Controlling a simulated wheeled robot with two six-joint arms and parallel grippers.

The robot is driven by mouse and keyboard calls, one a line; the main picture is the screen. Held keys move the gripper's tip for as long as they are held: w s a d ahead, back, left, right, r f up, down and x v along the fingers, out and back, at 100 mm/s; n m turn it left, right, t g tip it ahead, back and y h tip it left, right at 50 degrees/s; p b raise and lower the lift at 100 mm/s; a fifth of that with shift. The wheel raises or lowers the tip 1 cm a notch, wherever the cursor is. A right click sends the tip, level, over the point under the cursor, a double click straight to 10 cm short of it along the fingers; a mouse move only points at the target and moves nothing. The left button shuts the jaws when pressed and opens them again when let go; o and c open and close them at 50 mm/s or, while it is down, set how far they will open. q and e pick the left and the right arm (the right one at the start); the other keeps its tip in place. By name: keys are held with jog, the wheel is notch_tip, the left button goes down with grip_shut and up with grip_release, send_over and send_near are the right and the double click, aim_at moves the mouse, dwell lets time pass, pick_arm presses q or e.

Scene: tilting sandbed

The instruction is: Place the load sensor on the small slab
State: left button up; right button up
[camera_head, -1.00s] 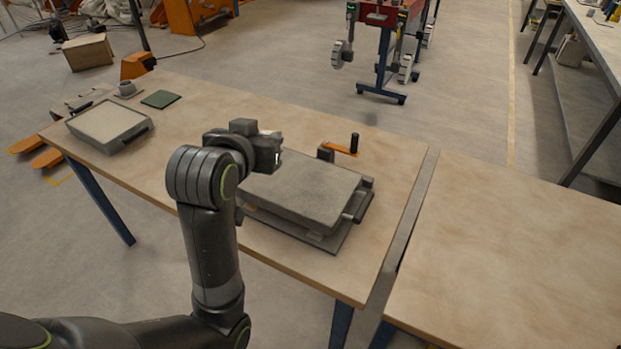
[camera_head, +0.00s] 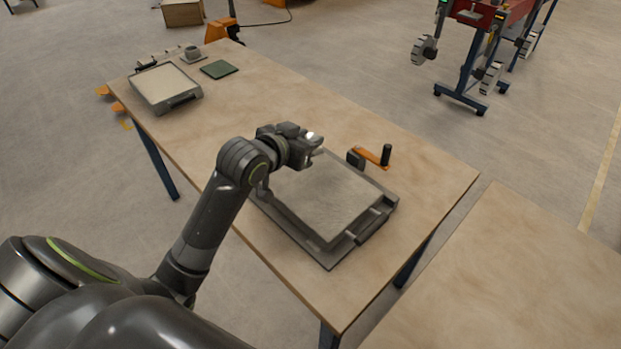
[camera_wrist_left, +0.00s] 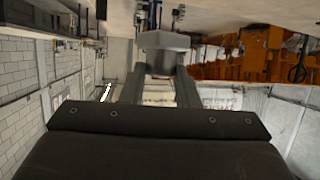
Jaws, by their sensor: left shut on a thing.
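My left gripper (camera_head: 312,142) is above the far left part of the large sandbed. It is shut on a small light grey piece, apparently the load sensor (camera_wrist_left: 163,43), which shows between the fingertips in the left wrist view. A flat dark green square (camera_head: 219,69), possibly the small slab, lies bare at the far end of the table. The large sandbed (camera_head: 335,203) holds grey sand in a dark tray with a handle at its near right end. My right gripper is not in view.
A smaller sand tray (camera_head: 165,87) stands at the table's far left. A grey round piece on a square base (camera_head: 192,54) is behind it. An orange crank with a black knob (camera_head: 386,155) is beside the large sandbed. The wooden table (camera_head: 260,105) is clear between the trays.

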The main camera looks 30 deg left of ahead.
pick_arm(q)
notch_tip(320, 180, down, 6)
jog(key=shift+w+d+r, duration=0.1)
jog(key=shift+w+d, duration=0.05)
jog(key=shift+f, duration=2.05)
jog(key=o, duration=1.1)
jog(key=shift+f, duration=0.15)
jog(key=shift+c, duration=0.2)
jog(key=shift+r, duration=0.25)
jog(key=v, duration=1.2)
jog(key=shift+f, duration=0.1)
